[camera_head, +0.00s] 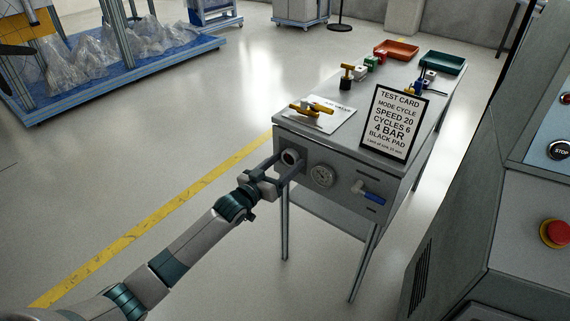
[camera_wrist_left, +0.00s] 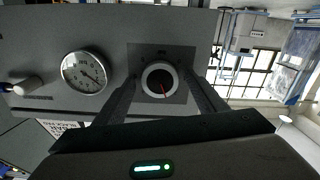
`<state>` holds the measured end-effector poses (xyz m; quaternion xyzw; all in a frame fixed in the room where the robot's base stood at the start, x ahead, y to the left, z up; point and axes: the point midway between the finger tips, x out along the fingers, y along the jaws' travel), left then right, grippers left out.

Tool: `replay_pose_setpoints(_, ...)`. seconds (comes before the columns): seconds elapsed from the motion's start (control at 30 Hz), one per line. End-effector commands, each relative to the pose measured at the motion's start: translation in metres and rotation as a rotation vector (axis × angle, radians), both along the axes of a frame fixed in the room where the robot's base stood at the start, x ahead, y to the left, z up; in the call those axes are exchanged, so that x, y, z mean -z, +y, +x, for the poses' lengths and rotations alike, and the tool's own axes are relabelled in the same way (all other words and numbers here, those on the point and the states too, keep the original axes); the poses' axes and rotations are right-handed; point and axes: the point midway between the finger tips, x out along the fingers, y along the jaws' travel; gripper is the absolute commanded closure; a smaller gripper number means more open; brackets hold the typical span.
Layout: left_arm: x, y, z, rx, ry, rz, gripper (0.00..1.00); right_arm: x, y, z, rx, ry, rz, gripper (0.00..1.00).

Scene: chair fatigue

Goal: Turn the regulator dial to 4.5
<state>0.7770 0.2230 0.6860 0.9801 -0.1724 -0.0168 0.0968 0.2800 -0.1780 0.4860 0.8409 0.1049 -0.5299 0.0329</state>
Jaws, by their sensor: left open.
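The regulator dial (camera_head: 291,157) is a round knob on the front panel of the grey bench. In the left wrist view the dial (camera_wrist_left: 160,79) has a pale rim, a dark face and a red pointer mark. My left gripper (camera_head: 281,165) is open in front of it, with one finger on each side of the dial. In the wrist view the left gripper (camera_wrist_left: 162,90) also straddles the dial; I cannot tell whether the fingers touch it. The dial's scale numbers are too small to read. My right gripper is in neither view.
A pressure gauge (camera_head: 321,175) and a blue-handled valve (camera_head: 369,191) sit right of the dial. A test card (camera_head: 392,122) stands on the bench top (camera_head: 345,143), reading 4 BAR. A machine with a red stop button (camera_head: 555,233) is at the right.

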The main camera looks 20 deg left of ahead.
Motion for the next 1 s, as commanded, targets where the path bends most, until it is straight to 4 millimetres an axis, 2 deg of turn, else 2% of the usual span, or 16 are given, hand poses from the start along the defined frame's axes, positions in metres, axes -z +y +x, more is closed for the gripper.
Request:
replay_pose_setpoints(0.27, 0.0005, -0.0006, 0.0011, 0.000, 0.001, 0.000, 0.35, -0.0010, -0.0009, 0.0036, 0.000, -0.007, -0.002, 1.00)
replay_pose_setpoints(0.3, 0.0005, -0.0006, 0.0010, 0.000, 0.001, 0.000, 0.38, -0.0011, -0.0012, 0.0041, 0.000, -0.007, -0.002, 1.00)
replay_pose_setpoints(0.47, 0.0004, -0.0005, 0.0009, 0.000, 0.001, 0.000, 0.76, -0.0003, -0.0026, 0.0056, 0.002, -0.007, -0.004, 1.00)
replay_pose_setpoints(1.0, -0.0002, -0.0003, 0.0009, 0.000, -0.028, 0.083, 0.76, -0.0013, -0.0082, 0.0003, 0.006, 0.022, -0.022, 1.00)
